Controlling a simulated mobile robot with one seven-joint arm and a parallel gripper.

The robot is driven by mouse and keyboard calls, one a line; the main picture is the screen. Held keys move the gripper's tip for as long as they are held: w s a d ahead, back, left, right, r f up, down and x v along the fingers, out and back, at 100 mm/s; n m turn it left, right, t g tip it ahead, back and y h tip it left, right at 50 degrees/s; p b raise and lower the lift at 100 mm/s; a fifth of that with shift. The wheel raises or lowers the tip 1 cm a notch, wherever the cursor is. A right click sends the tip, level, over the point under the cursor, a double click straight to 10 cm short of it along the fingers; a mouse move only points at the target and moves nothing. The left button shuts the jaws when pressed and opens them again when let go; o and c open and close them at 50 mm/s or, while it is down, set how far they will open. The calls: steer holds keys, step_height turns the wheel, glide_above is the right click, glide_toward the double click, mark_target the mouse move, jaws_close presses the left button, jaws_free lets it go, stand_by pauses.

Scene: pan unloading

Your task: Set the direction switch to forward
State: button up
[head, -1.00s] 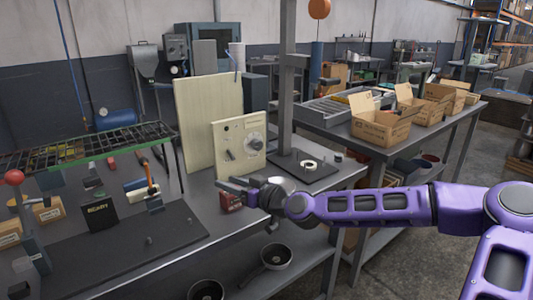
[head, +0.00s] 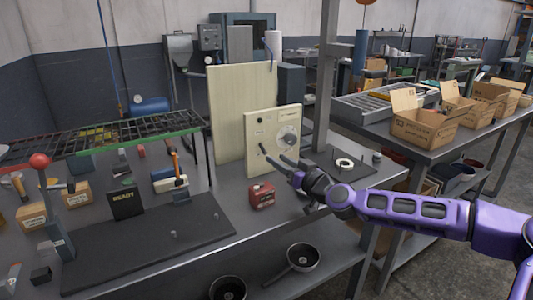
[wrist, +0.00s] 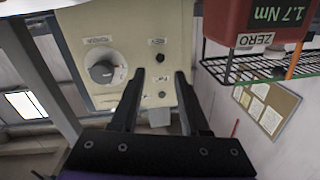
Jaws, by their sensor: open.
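A cream control panel (head: 274,122) stands upright on the grey bench, with a round dial (head: 288,139) on its right. My gripper (head: 272,152) is open and empty in front of the panel's lower left part. In the wrist view, which looks upside down, the panel (wrist: 125,22) shows the dial (wrist: 105,72) and two small dark controls, one (wrist: 160,58) and another (wrist: 161,95), in line with the gap between my fingers (wrist: 159,74). Contact is not clear.
A red box (head: 262,195) stands on the bench below my gripper; it shows "1.7 Nm" in the wrist view (wrist: 265,20). A larger cream board (head: 228,115) stands behind the panel. A black plate with a white ring (head: 344,163) lies to the right.

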mark_target(266, 152)
steer(key=x, duration=0.6)
steer(key=shift+w+a, duration=0.25)
steer(key=shift+w, duration=0.05)
jaws_close()
